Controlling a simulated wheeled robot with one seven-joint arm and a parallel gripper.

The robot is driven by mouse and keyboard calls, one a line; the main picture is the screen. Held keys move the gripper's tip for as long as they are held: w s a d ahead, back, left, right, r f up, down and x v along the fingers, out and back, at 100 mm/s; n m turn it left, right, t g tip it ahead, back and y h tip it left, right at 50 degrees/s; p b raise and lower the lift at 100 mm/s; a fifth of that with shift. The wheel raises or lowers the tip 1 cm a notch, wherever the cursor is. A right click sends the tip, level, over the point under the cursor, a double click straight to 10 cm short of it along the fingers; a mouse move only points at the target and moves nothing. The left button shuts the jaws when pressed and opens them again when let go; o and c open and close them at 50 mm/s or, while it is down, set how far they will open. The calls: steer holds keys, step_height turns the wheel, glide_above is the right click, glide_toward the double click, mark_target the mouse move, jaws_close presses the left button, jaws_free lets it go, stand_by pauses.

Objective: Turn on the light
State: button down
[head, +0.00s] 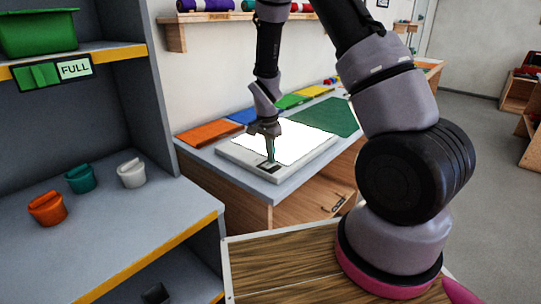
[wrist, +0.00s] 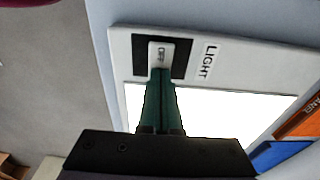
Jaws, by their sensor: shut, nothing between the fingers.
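A flat light panel (head: 230,152) with a pale frame lies on the grey-topped bench, and its large surface (head: 262,143) is bright white. In the wrist view, the frame (wrist: 122,48) carries the word LIGHT (wrist: 208,60) beside a black switch plate (wrist: 180,58). My gripper (head: 271,160) points down at the panel's near corner, over the switch. Its green fingers (wrist: 161,72) are shut and empty, with the tips at the switch's edge. I cannot tell whether they touch it, and they may hide part of it.
Orange (head: 208,133), blue and green mats lie behind the panel. A grey shelf (head: 110,225) on the left holds orange, teal and white cups (head: 131,173). A green bin (head: 38,33) stands above a FULL sign. A wall shelf (head: 230,16) holds coloured rolls.

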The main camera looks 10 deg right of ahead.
steer(key=shift+s+a, duration=0.15)
steer(key=shift+s+a+r, duration=0.1)
steer(key=shift+s+a, duration=0.3)
steer(key=shift+a, duration=0.2)
steer(key=shift+w+r, duration=0.1)
steer(key=shift+r, duration=0.45)
step_height(320, 180, up, 13)
steer(key=s+a, duration=0.1)
steer(key=shift+s+a+f, duration=0.15)
steer(key=shift+s+a, duration=0.1)
steer(key=shift+a, duration=0.1)
